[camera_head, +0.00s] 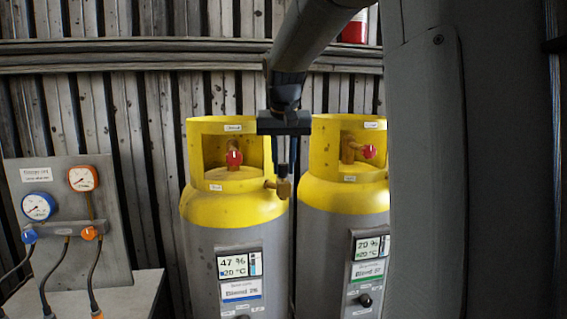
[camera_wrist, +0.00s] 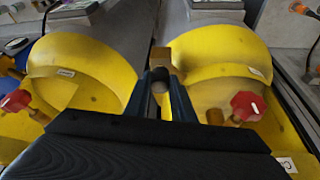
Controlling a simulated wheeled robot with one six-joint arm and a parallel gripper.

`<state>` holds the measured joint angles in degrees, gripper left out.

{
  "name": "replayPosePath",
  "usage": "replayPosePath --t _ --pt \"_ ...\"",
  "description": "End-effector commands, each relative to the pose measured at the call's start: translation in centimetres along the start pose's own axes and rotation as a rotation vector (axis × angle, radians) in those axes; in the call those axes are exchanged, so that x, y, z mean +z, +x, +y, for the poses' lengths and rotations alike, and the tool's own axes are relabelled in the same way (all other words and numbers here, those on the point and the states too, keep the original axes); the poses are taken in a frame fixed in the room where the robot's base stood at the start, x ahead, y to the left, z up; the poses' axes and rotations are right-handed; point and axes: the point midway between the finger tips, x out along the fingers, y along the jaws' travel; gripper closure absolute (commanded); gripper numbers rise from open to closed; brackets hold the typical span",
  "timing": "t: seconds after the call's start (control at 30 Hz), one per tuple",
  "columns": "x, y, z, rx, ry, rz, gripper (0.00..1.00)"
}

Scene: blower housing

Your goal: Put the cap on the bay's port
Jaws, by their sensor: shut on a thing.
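Two grey cylinders with yellow collars stand side by side, a left one (camera_head: 232,208) and a right one (camera_head: 345,196). A brass port (camera_head: 284,189) sticks out on the right side of the left cylinder's collar. My gripper (camera_head: 284,160) points down from above, over this port. In the wrist view, my gripper (camera_wrist: 160,95) is shut on a small dark round cap (camera_wrist: 159,83). A brass block, seemingly the port (camera_wrist: 161,57), shows just beyond the fingertips. I cannot tell whether the cap touches the port.
Red valve knobs (camera_head: 234,158) (camera_head: 369,151) sit inside the collars, near my gripper. A gauge panel (camera_head: 75,215) with hoses stands at the left on a grey bench (camera_head: 140,290). A ribbed wall and shelf (camera_head: 130,55) lie behind.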

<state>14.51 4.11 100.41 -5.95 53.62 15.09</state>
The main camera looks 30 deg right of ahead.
Motion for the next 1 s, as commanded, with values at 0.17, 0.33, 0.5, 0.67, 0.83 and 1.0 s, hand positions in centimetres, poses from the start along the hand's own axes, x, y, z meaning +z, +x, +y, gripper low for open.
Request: replayPosePath --t 0.17,0.33,0.5,0.67,0.83,1.0 --pt "0.2 0.4 0.0 0.000 0.000 0.000 0.99" --pt "0.3 0.8 0.0 0.000 0.000 0.000 0.99" --pt "0.5 1.1 0.0 0.000 0.000 0.000 0.99" --pt "0.5 1.2 0.0 0.000 0.000 0.000 0.62" --pt "0.5 1.1 0.0 0.000 0.000 0.000 0.56" --pt "0.5 1.1 0.0 0.000 0.000 0.000 0.56"
